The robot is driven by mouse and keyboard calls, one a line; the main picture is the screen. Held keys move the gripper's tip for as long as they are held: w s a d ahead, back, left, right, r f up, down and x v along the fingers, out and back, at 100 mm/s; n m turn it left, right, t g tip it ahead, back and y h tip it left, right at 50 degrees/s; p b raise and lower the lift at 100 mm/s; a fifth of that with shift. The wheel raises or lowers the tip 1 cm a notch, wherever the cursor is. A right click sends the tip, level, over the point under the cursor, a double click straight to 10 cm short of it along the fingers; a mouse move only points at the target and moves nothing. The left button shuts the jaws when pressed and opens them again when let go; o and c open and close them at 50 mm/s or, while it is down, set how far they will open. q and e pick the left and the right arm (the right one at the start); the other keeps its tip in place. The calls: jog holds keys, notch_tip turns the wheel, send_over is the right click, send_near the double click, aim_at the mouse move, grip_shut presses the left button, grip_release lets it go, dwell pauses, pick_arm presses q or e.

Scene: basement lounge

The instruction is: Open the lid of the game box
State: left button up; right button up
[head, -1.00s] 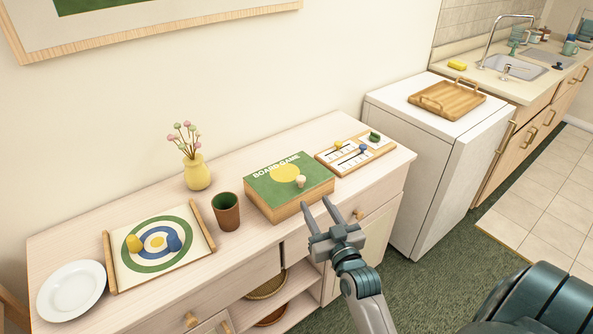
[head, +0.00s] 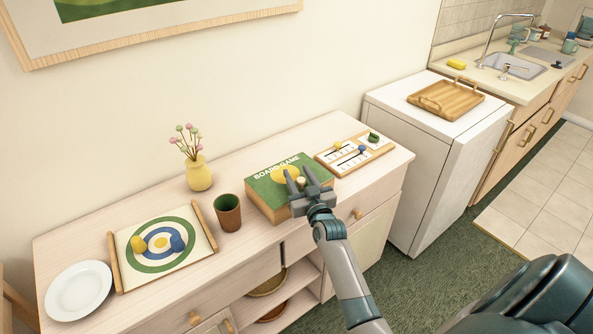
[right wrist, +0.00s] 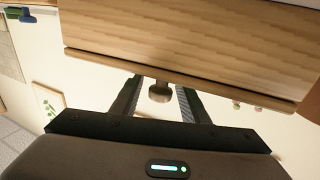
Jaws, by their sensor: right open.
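The game box (head: 262,199) stands closed on the sideboard, with a green lid marked "BOARD GAME", a yellow disc and wooden sides. In the right wrist view, the knob (right wrist: 159,92) shows between the open fingers, apart from both, beside the box's wooden side (right wrist: 190,45). The fingers hide part of the lid. My left gripper is out of view.
On the sideboard (head: 240,256), a brown cup (head: 228,214) and yellow vase (head: 199,174) stand left of the box. A target board (head: 155,264) and white plate (head: 78,291) lie further left. A wooden game board (head: 345,168) lies close on the right.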

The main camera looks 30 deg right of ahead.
jog(key=shift+w+d, duration=0.15)
jog(key=shift+w, duration=0.55)
grip_shut()
jog(key=shift+r, duration=0.1)
